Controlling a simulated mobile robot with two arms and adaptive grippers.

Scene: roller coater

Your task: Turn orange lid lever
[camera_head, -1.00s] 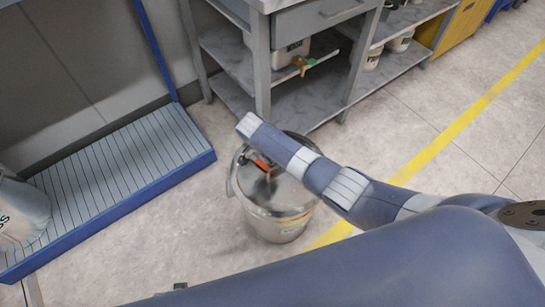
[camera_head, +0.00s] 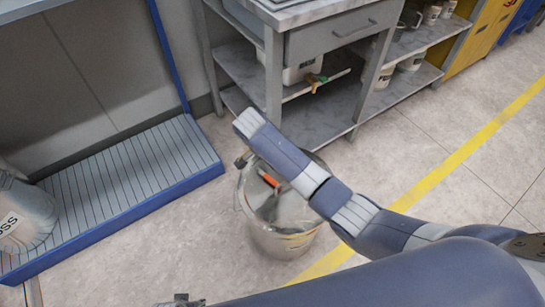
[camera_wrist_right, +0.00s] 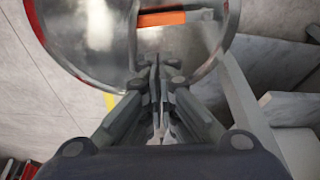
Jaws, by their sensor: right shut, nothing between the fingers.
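A round steel bucket with a metal lid (camera_head: 290,208) stands on the floor in the head view. The orange lever (camera_head: 268,180) lies on the lid, just below my right wrist. In the right wrist view the orange lever (camera_wrist_right: 162,18) is at the top, across the shiny lid (camera_wrist_right: 100,28). My right gripper (camera_wrist_right: 156,62) is shut and empty, its fingertips over the lid's near rim and apart from the lever in the picture. In the head view my right arm hides part of the lid; the fingers are mostly hidden.
A grey workbench with shelves (camera_head: 318,112) stands close behind the bucket. A blue-edged slatted platform (camera_head: 130,178) with a grey container (camera_head: 25,218) is to the left. A yellow floor line (camera_head: 470,148) runs on the right, with open floor around it.

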